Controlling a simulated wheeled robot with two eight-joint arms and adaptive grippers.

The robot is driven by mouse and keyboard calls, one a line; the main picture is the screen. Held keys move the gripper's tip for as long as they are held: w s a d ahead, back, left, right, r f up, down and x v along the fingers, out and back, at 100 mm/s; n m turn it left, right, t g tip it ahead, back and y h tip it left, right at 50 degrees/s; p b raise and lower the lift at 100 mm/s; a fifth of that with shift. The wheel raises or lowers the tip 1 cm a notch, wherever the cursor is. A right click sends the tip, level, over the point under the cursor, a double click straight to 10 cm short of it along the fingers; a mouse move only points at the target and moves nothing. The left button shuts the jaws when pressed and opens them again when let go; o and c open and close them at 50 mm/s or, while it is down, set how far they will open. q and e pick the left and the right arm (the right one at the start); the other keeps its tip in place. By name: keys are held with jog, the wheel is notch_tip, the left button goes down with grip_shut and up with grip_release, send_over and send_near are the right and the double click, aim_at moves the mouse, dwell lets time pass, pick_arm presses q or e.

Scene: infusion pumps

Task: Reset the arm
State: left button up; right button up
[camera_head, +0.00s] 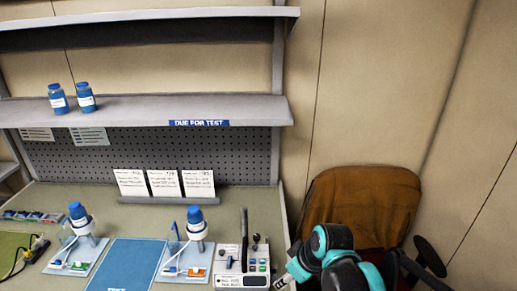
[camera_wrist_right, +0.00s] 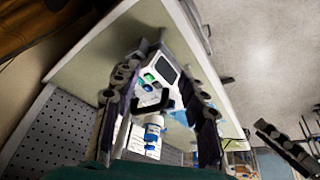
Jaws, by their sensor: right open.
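My right arm (camera_head: 330,250), teal and black, reaches in at the lower right of the head view, in front of the brown chair; its fingers do not show clearly there. In the right wrist view my right gripper (camera_wrist_right: 163,105) is open, its two dark fingers apart with nothing held between them. Beyond the fingers show a white device (camera_wrist_right: 158,82) with a dark screen and green button and a white bottle with blue parts (camera_wrist_right: 153,130). A dark segmented piece (camera_wrist_right: 285,145) at the right edge looks like my left gripper; its jaw state is unclear.
The workbench (camera_head: 130,205) holds two blue-capped bottles on stands (camera_head: 80,222) (camera_head: 196,225), a blue mat (camera_head: 130,262) and a control box (camera_head: 243,262). Two blue bottles (camera_head: 58,98) (camera_head: 86,97) stand on the shelf (camera_head: 150,108). A brown chair (camera_head: 365,200) is right of the bench.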

pick_arm(q)
notch_tip(320, 180, down, 7)
jog(key=b, duration=0.6)
jog(key=shift+f+b, duration=0.15)
jog(key=shift+b, duration=0.2)
pick_arm(e)
jog(key=s+d+f+m+t+h, duration=0.3)
jog(key=s+d+f+m, duration=0.5)
jog(key=s+d, duration=0.1)
jog(key=shift+s+d+f+m, duration=0.25)
jog(key=shift+d+m, duration=0.15)
jog(key=shift+d, duration=0.15)
pick_arm(q)
jog(key=shift+w, duration=0.15)
pick_arm(e)
jog(key=shift+r, duration=0.15)
